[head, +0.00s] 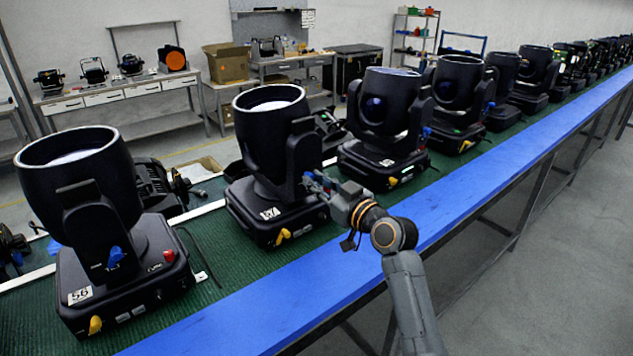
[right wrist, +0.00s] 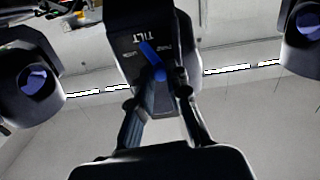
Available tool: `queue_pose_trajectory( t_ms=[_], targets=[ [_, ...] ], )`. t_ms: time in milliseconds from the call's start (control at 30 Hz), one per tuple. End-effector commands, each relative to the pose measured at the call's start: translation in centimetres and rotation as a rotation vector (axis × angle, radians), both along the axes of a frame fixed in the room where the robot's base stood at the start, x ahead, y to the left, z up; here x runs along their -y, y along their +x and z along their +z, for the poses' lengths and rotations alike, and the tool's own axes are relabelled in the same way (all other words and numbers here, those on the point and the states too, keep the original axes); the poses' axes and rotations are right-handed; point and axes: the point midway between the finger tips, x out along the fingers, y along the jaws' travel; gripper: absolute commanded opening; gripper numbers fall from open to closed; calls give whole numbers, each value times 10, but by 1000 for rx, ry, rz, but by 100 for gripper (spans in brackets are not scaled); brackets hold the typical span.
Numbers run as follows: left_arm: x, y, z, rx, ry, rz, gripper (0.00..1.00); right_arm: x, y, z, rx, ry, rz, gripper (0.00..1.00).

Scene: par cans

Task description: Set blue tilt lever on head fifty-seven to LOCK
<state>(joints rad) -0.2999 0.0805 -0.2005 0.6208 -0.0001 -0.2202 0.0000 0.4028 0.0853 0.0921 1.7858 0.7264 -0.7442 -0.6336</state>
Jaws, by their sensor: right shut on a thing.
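The middle moving head (head: 265,150) stands on the green belt; its number label (head: 269,213) is too blurred to read for sure. My right gripper (head: 318,186) reaches the right side of its yoke. In the right wrist view, the blue tilt lever (right wrist: 152,60) sits on the dark yoke arm under the upside-down word TILT (right wrist: 153,35). It slants to the upper left there. My right gripper (right wrist: 157,97) is shut on the lever's lower end, one finger on each side. The small marks beside the lever are too blurred to tell which is LOCK. My left gripper is out of view.
Head 56 (head: 100,220), with its own blue lever (head: 116,257), stands to the left. Another head (head: 388,125) stands close on the right, and several more follow. A blue rail (head: 290,320) runs along the near edge. Workbenches (head: 130,90) stand at the back.

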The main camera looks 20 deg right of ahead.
Motion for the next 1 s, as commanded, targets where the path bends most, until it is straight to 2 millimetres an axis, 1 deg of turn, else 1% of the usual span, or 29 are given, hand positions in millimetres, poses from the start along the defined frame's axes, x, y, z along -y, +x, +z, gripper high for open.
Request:
queue_pose_trajectory(
  t_ms=[300, 700, 1000],
  targets=[
    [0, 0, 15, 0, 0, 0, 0, 8, 3, 4, -94, 249, 0, 0],
    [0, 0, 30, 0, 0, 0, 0, 19, 7, 4, -218, 597, -1, 0],
    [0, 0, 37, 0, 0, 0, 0, 25, 9, 1, -287, 790, -1, 0]
  ],
)
